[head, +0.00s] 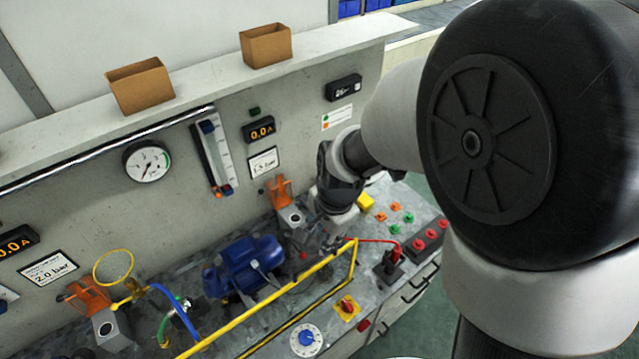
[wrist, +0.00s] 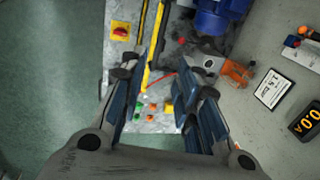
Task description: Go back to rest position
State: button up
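My gripper (wrist: 163,105) is in the wrist view with its two fingers spread wide apart and nothing between them. Below it in that view lie the grey bench top, a red lead and small green and orange pieces. In the head view my arm reaches from the right over the bench, and the wrist end is above the right part of the bench. The fingertips are hard to make out there. The blue pump motor (head: 245,265) stands on the bench left of my gripper; it also shows in the wrist view (wrist: 213,18).
A yellow rail (head: 270,298) runs along the bench front. A red-yellow switch (head: 347,307) and a dial (head: 306,340) lie in front of it. A black socket block (head: 388,270) with a red lead is at right. Two cardboard boxes (head: 140,86) (head: 266,45) stand on the shelf above.

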jog(key=s+d+f+n+t+b, duration=0.1)
jog(key=s+d+n+b, duration=0.4)
jog(key=s+b, duration=0.3)
jog(key=s+d+f+n+t+h+b, duration=0.1)
jog(key=s+d+n+b, duration=0.4)
jog(key=s+b, duration=0.4)
jog(key=shift+s+d+f+n+t+b, duration=0.15)
jog(key=shift+d+f+n+t+b, duration=0.35)
jog(key=shift+b, duration=0.6)
jog(key=shift+a+r, duration=0.1)
jog(key=shift+a, duration=0.2)
